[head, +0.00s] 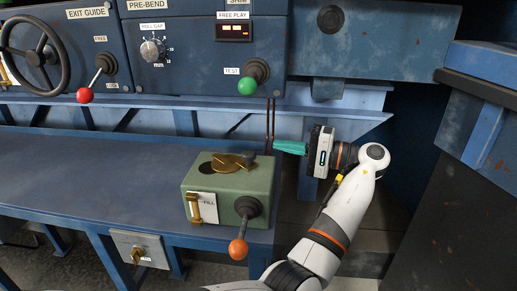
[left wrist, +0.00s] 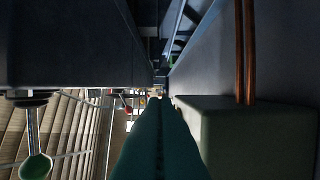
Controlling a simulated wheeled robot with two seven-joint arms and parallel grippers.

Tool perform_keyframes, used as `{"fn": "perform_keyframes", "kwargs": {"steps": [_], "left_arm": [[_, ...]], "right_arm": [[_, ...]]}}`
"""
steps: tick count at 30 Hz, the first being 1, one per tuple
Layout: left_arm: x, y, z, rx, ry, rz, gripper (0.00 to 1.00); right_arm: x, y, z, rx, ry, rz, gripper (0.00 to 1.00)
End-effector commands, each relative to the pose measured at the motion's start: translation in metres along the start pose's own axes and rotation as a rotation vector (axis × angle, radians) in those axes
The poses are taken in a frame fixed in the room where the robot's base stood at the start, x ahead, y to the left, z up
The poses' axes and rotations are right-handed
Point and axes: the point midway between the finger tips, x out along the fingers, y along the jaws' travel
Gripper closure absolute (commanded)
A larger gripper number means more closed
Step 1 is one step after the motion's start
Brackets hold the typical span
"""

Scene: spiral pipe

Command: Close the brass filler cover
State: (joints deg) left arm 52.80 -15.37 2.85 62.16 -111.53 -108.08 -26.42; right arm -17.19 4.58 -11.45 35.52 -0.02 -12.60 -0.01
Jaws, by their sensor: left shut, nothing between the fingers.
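The brass filler cover (head: 229,163) sits on top of a green box (head: 230,188) on the blue bench. A dark round opening (head: 207,168) shows on the box top to the left of the cover, and the cover seems to lie over only part of it. My left gripper (head: 276,146) has teal fingers pointing left, just beyond the box's right back corner and apart from the cover. In the left wrist view the fingers (left wrist: 160,101) are together with nothing between them. The green box (left wrist: 255,135) shows there at the right, but the cover cannot be made out. My right gripper is not in view.
An orange-knobbed lever (head: 239,247) and a brass latch (head: 195,207) are on the box's front. Thin copper rods (head: 270,125) stand behind it, near my fingers. A green-knobbed lever (head: 248,86) hangs above. The bench top (head: 90,170) to the left is clear.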

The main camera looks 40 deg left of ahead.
Motion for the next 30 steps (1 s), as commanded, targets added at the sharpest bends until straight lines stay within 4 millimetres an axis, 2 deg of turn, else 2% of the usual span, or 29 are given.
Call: {"fn": "perform_keyframes", "kwargs": {"steps": [3, 9, 11, 18, 30], "left_arm": [[0.029, 0.002, 0.0, 0.001, 0.003, 0.001, 1.0], [0.07, 0.002, 0.0, 0.001, 0.002, 0.001, 1.0], [0.061, 0.001, -0.011, 0.002, -0.005, -0.001, 1.0], [0.053, 0.0, -0.034, 0.002, -0.003, -0.001, 1.0], [0.052, -0.001, -0.037, 0.003, -0.003, 0.0, 1.0]], "right_arm": [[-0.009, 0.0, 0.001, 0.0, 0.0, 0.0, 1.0], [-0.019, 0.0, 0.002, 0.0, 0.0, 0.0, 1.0], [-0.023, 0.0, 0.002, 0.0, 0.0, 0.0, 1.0], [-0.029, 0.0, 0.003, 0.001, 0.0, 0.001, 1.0], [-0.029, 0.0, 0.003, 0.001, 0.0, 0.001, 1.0]]}}
